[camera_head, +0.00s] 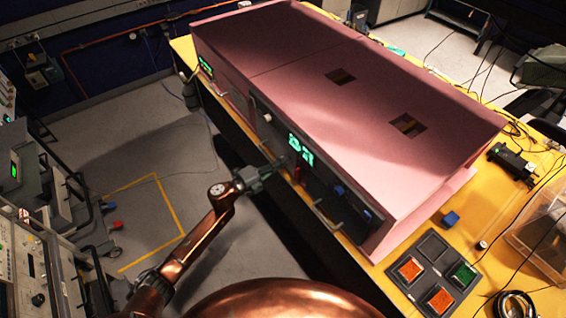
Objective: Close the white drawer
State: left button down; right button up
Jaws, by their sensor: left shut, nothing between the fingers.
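A pink foam enclosure (300,50) stands on the yellow table, its front facing lower left. Its front has dark panels with green displays (300,148) and small metal handles. A pale front section (232,98) shows toward the far left end. I cannot tell for certain which part is the white drawer, or how far open it is. My left gripper (276,166) is shut and empty, close to the dark front panel near the middle of the enclosure. Contact with the panel cannot be told. My right gripper is not in view.
A dark tray (432,250) with orange and green contents sits on the yellow table (385,272) at the right. Instrument racks (30,245) stand at the left. Open grey floor lies between them and the table.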

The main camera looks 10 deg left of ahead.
pick_arm(q)
jog(key=v, duration=1.4)
jog(key=shift+f, duration=0.1)
jog(key=a+f+n+t+y, duration=0.1)
jog(key=a+f+n+y, duration=0.45)
jog(key=f, duration=0.65)
jog(key=a+f+n+t+y, duration=0.1)
jog(key=a+f+n+y, duration=0.2)
jog(key=a+f+n, duration=0.6)
jog(key=s+a+f+n+g+y, duration=0.25)
jog(key=s+f, duration=0.35)
jog(key=f, duration=0.5)
jog(key=s+a+f+n+g+y, duration=0.1)
jog(key=s+a+f, duration=0.4)
jog(key=f, duration=0.6)
jog(key=s+d+f+n+g+y, duration=0.1)
jog(key=s+f+n+g, duration=0.1)
jog(key=s+f, duration=0.6)
jog(key=s+f+n+g, duration=0.2)
jog(key=s+f, duration=0.3)
jog(key=s, duration=0.8)
jog(key=s+d+f+n+g+y, duration=0.1)
jog(key=s+f+n+g, duration=0.15)
jog(key=s+f, duration=0.55)
jog(key=s+d+f+n+g, duration=0.1)
jog(key=s+d+n+g, duration=0.1)
jog(key=s, duration=1.4)
jog(key=shift+s+d+f+g, duration=0.25)
jog(key=shift+d+g, duration=0.15)
jog(key=shift+d, duration=0.25)
